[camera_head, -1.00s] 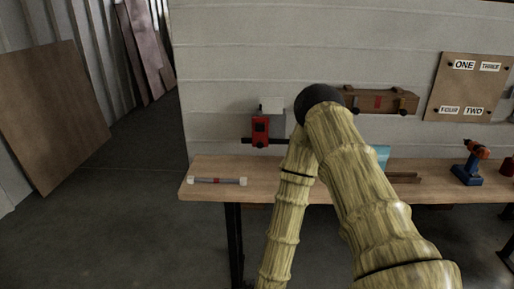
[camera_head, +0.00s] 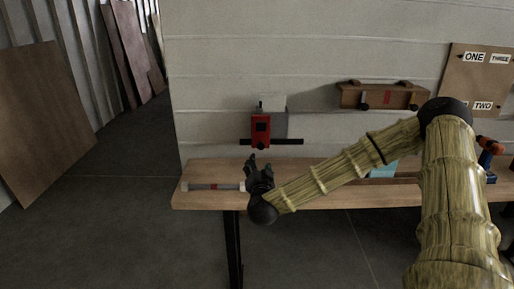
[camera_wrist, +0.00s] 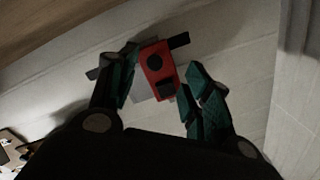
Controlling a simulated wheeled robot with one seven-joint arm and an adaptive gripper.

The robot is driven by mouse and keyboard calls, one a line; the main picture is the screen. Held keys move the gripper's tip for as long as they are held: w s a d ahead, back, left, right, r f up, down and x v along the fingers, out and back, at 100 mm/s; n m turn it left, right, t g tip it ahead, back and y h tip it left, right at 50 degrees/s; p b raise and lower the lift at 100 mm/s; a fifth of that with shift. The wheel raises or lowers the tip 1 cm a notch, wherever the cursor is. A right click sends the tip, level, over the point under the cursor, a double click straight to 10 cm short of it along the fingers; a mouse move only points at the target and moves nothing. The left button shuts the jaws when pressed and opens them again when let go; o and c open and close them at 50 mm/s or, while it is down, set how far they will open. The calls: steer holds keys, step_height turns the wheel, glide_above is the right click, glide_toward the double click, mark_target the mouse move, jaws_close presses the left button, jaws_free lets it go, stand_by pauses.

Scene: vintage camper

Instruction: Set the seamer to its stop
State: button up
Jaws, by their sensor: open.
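The seamer appears to be the red block (camera_head: 260,130) with dark knobs, on a dark horizontal bar (camera_head: 288,141) in front of a grey box on the white wall. In the wrist view the red block (camera_wrist: 158,66) shows tilted, between and beyond my fingers. My gripper (camera_head: 259,163) is open and empty, just below the block and above the bench; no contact is visible. Its dark green fingers (camera_wrist: 163,84) are spread either side of the block in the wrist view. I cannot make out a stop for certain.
A grey rod with pale ends and a red band (camera_head: 214,186) lies on the wooden bench (camera_head: 330,196), left of my gripper. A wooden wall box (camera_head: 384,96) and a label board (camera_head: 465,85) are to the right. The wall around the red block is mostly clear.

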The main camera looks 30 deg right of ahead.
mark_target(261, 147)
steer(key=shift+m+h, duration=0.3)
steer(key=shift+m, duration=0.1)
steer(key=x, duration=0.4)
steer(key=d+r+x, duration=0.1)
steer(key=x, duration=0.7)
steer(key=shift+s+d+r, duration=0.2)
steer(key=shift+s+r, duration=0.05)
steer(key=shift+r, duration=0.1)
steer(key=shift+c, duration=0.2)
jaws_close()
